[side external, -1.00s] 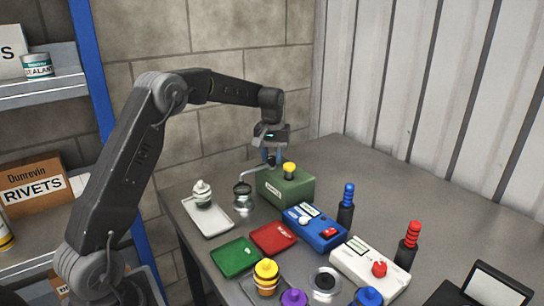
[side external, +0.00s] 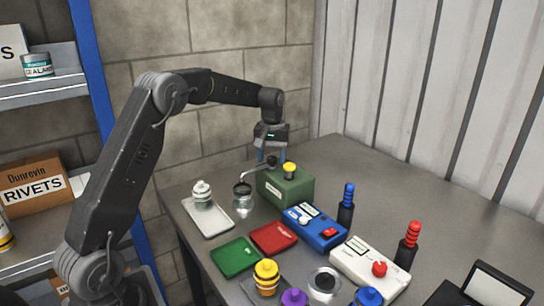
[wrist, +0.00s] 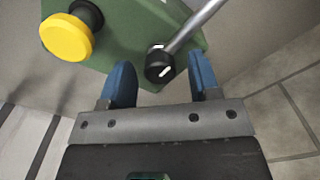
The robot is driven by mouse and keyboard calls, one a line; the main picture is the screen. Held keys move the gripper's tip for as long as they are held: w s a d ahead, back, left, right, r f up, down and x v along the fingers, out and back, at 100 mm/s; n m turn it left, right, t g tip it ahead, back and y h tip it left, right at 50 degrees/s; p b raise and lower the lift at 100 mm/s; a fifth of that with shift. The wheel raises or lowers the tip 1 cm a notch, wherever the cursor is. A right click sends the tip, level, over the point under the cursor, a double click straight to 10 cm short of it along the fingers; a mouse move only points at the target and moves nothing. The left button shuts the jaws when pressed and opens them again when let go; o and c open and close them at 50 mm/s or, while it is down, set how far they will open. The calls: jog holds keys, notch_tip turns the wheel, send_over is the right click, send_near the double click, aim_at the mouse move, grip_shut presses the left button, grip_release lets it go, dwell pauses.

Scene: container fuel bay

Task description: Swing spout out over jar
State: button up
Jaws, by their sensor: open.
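A green box (side external: 287,189) stands at the back of the table, with a yellow button (side external: 289,169) on top. Its metal spout has a black pivot knob (wrist: 158,65), and the spout tube (wrist: 195,25) runs up and right from it in the wrist view. In the side view the spout (side external: 254,171) reaches left, its tip above or close to a clear jar (side external: 243,205) beside the box. I cannot tell whether it is centred. My gripper (wrist: 162,80) is open, its blue fingers on either side of the knob and apart from it in the wrist view.
A white tray (side external: 214,228) with a small bottle (side external: 202,194) lies left of the jar. Red (side external: 273,239) and green (side external: 234,257) trays, a blue device (side external: 313,230) and a white device (side external: 368,268) stand in front. The table's back right is clear.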

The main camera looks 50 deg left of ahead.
jog(key=shift+r, duration=0.1)
notch_tip(320, 180, up, 14)
dwell(0.5)
dwell(0.4)
